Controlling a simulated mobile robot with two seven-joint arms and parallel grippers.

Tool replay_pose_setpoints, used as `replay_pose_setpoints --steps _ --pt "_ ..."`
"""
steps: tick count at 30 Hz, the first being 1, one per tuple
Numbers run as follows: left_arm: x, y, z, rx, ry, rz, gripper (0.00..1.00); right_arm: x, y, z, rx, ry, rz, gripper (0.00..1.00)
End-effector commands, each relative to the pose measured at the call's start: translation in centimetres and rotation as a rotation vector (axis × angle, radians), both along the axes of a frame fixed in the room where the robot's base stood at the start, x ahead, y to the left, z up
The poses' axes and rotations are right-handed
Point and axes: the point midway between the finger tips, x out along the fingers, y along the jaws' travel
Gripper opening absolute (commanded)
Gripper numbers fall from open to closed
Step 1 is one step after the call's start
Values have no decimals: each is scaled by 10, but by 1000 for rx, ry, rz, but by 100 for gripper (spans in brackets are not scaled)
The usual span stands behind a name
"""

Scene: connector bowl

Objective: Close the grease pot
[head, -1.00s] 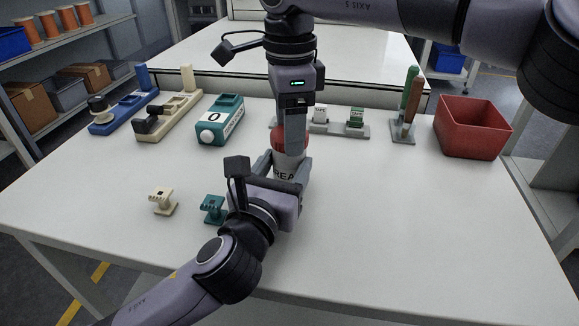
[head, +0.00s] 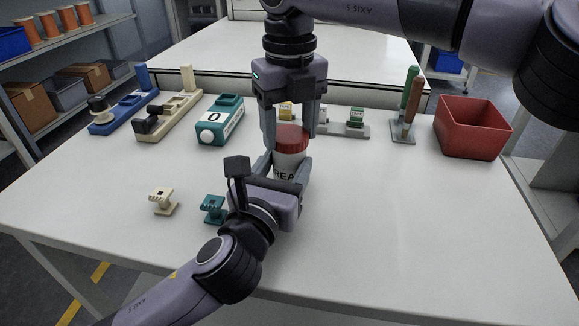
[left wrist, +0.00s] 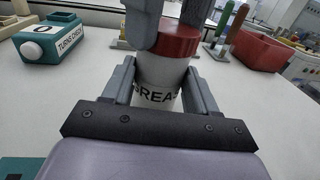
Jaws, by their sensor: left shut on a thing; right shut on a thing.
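The grease pot (head: 289,165) is a white cylinder with black lettering, upright on the table. It also shows in the left wrist view (left wrist: 158,75). Its red lid (head: 291,137) sits on top of the pot; it also shows in the left wrist view (left wrist: 179,38). How tightly it sits I cannot tell. My left gripper (head: 288,172) is shut on the pot's body, one finger on each side. My right gripper (head: 289,133) comes from above and is shut on the red lid, with its fingers at the lid's sides.
A teal turns-check box (head: 222,120) and blue and cream fixtures stand at the back left. Cream (head: 162,201) and teal (head: 212,208) connectors lie front left. A tool stand (head: 402,133) and red bin (head: 472,128) stand at the right. The front right of the table is clear.

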Motion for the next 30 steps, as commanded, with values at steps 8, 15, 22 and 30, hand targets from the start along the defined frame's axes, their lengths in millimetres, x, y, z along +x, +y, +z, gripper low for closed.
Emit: replay_pose_setpoints --steps 8,15,22,30 --pt "0 0 -2 1 4 0 0 0 0 0 0 -1 3 91" --pt "0 0 -2 1 4 0 0 0 0 1 0 -1 4 91" --pt "0 0 -2 1 4 0 0 0 1 30 2 -5 4 91" --pt "0 0 -2 1 4 0 0 0 1 81 1 -3 3 91"
